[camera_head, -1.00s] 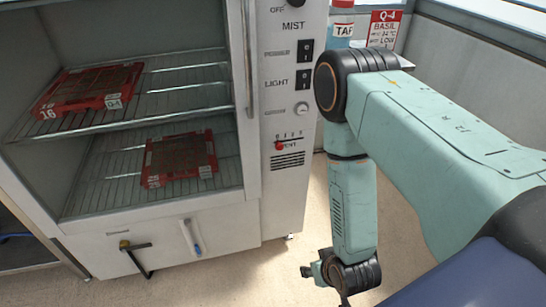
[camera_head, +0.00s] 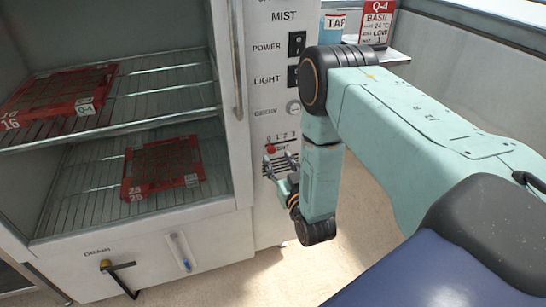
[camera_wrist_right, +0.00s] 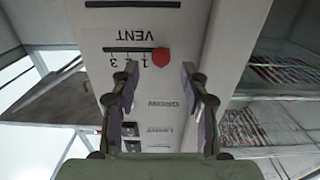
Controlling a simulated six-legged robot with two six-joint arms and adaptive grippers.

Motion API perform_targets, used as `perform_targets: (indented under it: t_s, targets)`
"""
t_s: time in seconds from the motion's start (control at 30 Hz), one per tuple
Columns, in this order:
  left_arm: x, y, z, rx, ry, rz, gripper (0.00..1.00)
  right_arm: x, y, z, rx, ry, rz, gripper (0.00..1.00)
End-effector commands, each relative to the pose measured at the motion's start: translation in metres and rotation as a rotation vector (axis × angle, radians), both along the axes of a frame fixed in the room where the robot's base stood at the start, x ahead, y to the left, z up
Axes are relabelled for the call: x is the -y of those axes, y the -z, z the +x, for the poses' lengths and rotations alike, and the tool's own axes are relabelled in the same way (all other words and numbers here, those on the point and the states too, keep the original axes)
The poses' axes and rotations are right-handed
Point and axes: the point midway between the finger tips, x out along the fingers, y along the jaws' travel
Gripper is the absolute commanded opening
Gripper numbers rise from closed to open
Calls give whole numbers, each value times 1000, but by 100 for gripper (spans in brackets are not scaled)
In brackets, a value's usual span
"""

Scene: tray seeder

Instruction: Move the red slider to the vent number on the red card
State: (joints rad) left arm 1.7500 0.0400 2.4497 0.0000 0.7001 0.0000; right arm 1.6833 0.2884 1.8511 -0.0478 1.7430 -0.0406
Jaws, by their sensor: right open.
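The red slider (camera_head: 271,149) is a round knob at the left end of the vent scale on the white cabinet's control panel. In the right wrist view the panel is upside down; the red slider (camera_wrist_right: 161,57) sits at the slot's right end, beside the mark 1, with 2 and 3 farther left. The red card (camera_head: 377,22) reads Q-4, BASIL, 24 °C, LOW, and a small 1 at the bottom. My right gripper (camera_head: 279,160) is open and empty at the vent; its fingertips (camera_wrist_right: 159,76) are spread to either side of the knob's line, apart from it. My left gripper is out of view.
Power (camera_head: 297,43) and light switches and a round dial (camera_head: 292,108) are above the vent. Red seed trays (camera_head: 160,168) lie on wire shelves at the left. A black drain handle (camera_head: 121,279) sticks out low on the cabinet. Floor at the right is clear.

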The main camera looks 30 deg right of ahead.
Motion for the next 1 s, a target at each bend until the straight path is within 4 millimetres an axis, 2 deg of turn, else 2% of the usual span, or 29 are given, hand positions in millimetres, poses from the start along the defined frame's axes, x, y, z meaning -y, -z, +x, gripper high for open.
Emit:
perform_targets:
  t_s: [0.1, 0.23, 0.6, 1.0]
  targets:
    - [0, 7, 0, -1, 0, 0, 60, 3, 1, 18, 3, -1, -1, 45]
    - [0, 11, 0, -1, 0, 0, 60, 5, 1, 30, 1, -3, 0, 45]
    - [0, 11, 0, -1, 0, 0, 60, 6, 0, 38, -1, -4, 0, 44]
    - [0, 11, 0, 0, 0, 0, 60, 6, 0, 38, -1, -4, 0, 10]
